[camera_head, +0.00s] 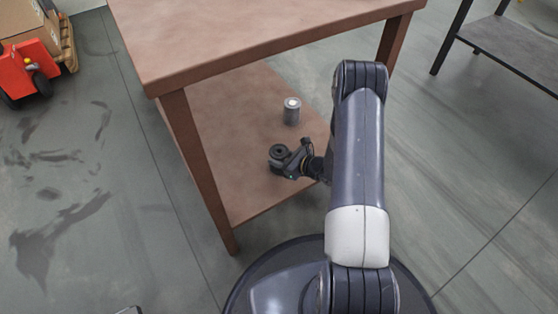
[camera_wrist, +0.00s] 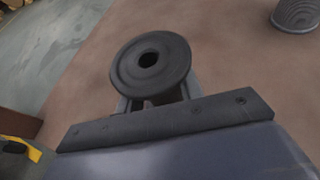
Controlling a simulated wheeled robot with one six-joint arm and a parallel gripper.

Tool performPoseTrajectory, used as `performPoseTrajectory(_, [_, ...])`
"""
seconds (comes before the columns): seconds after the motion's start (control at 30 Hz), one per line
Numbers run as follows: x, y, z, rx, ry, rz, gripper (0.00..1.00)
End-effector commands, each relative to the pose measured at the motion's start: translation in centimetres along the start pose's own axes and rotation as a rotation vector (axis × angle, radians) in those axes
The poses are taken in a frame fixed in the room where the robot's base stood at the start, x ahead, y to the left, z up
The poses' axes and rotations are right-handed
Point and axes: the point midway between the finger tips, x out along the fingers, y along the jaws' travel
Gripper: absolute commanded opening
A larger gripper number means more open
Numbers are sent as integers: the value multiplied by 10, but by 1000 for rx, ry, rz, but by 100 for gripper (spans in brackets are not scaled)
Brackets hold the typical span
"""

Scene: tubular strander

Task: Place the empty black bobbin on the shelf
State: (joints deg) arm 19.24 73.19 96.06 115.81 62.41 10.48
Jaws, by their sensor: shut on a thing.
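The black bobbin (camera_head: 279,153) is held upright in my gripper (camera_head: 284,164), over the brown lower shelf (camera_head: 245,190) of the table. In the wrist view the bobbin (camera_wrist: 151,66) shows its round top flange and centre hole, and the gripper's fingers (camera_wrist: 153,100) close around it below that flange. The shelf (camera_wrist: 225,75) fills most of the background there. I cannot tell whether the bobbin's base touches the shelf.
A grey wound bobbin (camera_head: 291,112) stands on the same shelf, behind the black one; it also shows in the wrist view (camera_wrist: 297,14). The tabletop (camera_head: 240,30) overhangs the shelf. A table leg (camera_head: 200,165) stands to the left. Bare shelf lies around the black bobbin.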

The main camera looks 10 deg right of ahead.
Motion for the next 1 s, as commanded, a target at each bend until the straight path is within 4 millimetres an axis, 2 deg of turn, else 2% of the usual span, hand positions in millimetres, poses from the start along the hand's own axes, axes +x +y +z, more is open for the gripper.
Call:
performPoseTrajectory(0.03, [2,0,-5,0,-1,0,13])
performPoseTrajectory(0.37, [3,0,-6,0,-1,0,13])
performPoseTrajectory(0.4, [3,0,-6,0,-1,0,37])
performPoseTrajectory(0.63, [3,0,-6,0,-1,0,56])
performPoseTrajectory(1.0, [-3,-1,-2,1,0,-2,57])
